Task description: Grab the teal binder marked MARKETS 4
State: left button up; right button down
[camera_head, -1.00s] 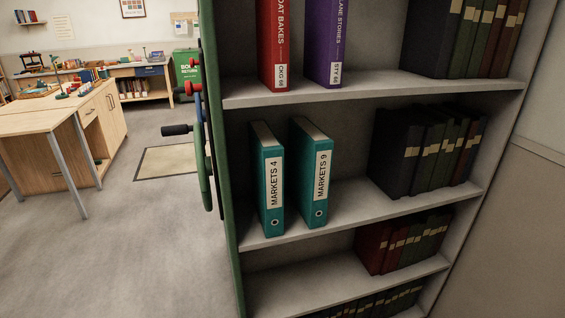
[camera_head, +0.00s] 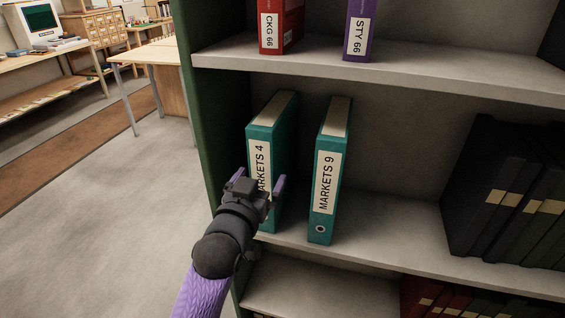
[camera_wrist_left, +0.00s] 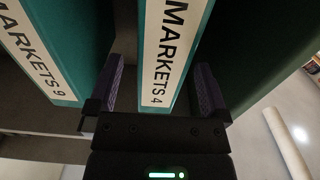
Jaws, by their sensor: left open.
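The teal binder marked MARKETS 4 (camera_head: 262,137) stands upright on the middle shelf, its lower spine partly hidden by my left gripper (camera_head: 257,184). In the left wrist view, the MARKETS 4 binder (camera_wrist_left: 168,60) lies between the two purple-padded fingers of my open left gripper (camera_wrist_left: 160,90), one finger on each side of its spine. I cannot tell whether either finger touches it. The similar teal binder marked MARKETS 9 (camera_head: 326,180) stands to the right with a gap between them. My right gripper is not in view.
The green shelf side panel (camera_head: 212,110) is close on the left of MARKETS 4. A shelf board (camera_head: 400,70) with a red binder (camera_head: 280,28) and a purple binder (camera_head: 361,30) is above. Dark volumes (camera_head: 490,180) stand at right.

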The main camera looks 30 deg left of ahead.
pick_arm(q)
jog(key=b+x, duration=0.1)
jog(key=x, duration=0.1)
jog(key=f+x, duration=0.1)
jog(key=x, duration=0.2)
jog(key=shift+a+b, duration=0.15)
jog(key=shift+b, duration=0.25)
jog(key=shift+w+a, duration=0.1)
jog(key=shift+w, duration=0.2)
jog(key=shift+r, duration=0.15)
jog(key=c, duration=0.9)
grip_shut()
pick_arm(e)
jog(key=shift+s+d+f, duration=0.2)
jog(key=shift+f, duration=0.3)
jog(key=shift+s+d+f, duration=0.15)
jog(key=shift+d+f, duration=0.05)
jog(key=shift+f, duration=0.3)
